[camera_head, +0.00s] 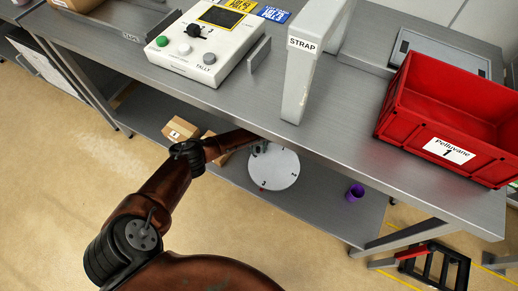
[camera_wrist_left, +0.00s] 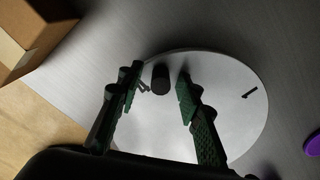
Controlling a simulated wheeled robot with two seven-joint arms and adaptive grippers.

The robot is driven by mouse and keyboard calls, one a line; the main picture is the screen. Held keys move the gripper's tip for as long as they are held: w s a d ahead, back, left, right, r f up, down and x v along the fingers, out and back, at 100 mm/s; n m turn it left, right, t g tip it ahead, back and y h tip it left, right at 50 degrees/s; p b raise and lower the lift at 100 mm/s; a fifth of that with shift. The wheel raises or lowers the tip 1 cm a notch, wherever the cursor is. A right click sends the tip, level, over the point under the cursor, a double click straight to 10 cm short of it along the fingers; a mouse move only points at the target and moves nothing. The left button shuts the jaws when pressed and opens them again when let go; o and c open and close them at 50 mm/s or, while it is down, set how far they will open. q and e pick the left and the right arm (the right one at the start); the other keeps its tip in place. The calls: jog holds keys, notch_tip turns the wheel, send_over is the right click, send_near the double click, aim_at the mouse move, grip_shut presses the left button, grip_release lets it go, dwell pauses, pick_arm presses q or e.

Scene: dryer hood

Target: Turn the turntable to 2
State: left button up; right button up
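The turntable (camera_head: 279,174) is a pale round disc lying on the lower shelf under the bench, partly hidden by the bench top. The left wrist view shows its disc (camera_wrist_left: 232,118) with a dark upright peg (camera_wrist_left: 161,79) and a black mark (camera_wrist_left: 250,92) on the right. Another mark is partly covered by a finger, and I cannot read the numbers. My left gripper (camera_wrist_left: 159,72) is open over the disc, with the peg between its fingers and gaps visible. In the head view the gripper is mostly hidden. My right gripper is out of view.
Cardboard boxes (camera_head: 180,130) stand left of the disc and a purple cup (camera_head: 355,192) to its right. The bench top (camera_head: 340,125) overhangs the shelf (camera_head: 320,207). Above are a control box (camera_head: 205,50), a STRAP post (camera_head: 300,80) and a red crate (camera_head: 410,128).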

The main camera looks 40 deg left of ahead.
pick_arm(q)
jog(key=shift+c, duration=0.3)
grip_shut()
dwell(0.4)
